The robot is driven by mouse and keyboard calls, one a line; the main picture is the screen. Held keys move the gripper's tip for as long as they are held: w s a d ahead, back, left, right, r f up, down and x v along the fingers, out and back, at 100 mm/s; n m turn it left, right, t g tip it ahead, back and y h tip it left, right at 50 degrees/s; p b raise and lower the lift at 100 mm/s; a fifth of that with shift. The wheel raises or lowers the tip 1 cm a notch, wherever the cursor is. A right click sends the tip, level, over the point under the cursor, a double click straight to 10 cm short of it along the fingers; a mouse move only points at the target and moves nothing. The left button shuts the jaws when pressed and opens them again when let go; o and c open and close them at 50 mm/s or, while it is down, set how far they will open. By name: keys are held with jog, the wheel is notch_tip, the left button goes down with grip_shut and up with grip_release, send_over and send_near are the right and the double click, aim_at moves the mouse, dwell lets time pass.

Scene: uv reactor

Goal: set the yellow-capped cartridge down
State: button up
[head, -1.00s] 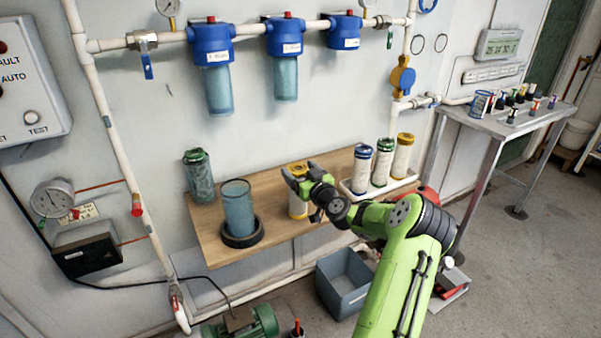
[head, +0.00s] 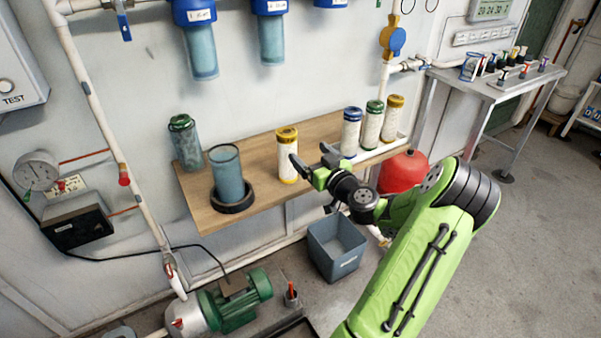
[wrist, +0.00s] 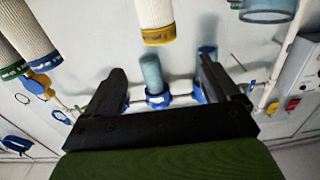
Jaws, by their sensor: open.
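The yellow-capped cartridge (head: 287,160) stands upright on the wooden shelf (head: 255,166), right of the clear blue housing bowl (head: 228,175). It has a white body and a yellow band at its foot. My gripper (head: 312,167) is open and empty, just right of and in front of the cartridge, with its fingers pointing toward it. In the wrist view the cartridge (wrist: 154,18) shows at the top, beyond the gap between my spread fingers (wrist: 162,75). A second yellow-capped cartridge (head: 393,118) stands in the white tray at the right.
Blue-capped (head: 350,131) and green-capped (head: 373,125) cartridges share the tray (head: 390,150). A grey bin (head: 337,248) and red vessel (head: 404,172) are below. Bare shelf lies between bowl and cartridge.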

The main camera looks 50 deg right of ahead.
jog(key=w+a+n+g+y, duration=0.3)
jog(key=a+n+g+y, duration=0.1)
jog(key=a, duration=0.9)
jog(key=w+a+n+g+y, duration=0.2)
jog(key=a+n+g+y, duration=0.15)
jog(key=a, duration=0.95)
jog(key=s+a+r+g, duration=0.1)
jog(key=s+a+g, duration=0.2)
jog(key=s+a, duration=0.45)
jog(key=s+a+r+m+h, duration=0.1)
jog(key=s+a+m, duration=0.1)
jog(key=s, duration=0.6)
jog(key=s+a+r+m+g+h, duration=0.1)
jog(key=s+r+m, duration=0.1)
jog(key=s, duration=0.6)
jog(key=shift+a+r, duration=0.15)
jog(key=shift+a, duration=0.25)
jog(key=shift+r, duration=0.15)
notch_tip(320, 180, up, 11)
jog(key=p, duration=1.1)
jog(key=shift+w, duration=0.1)
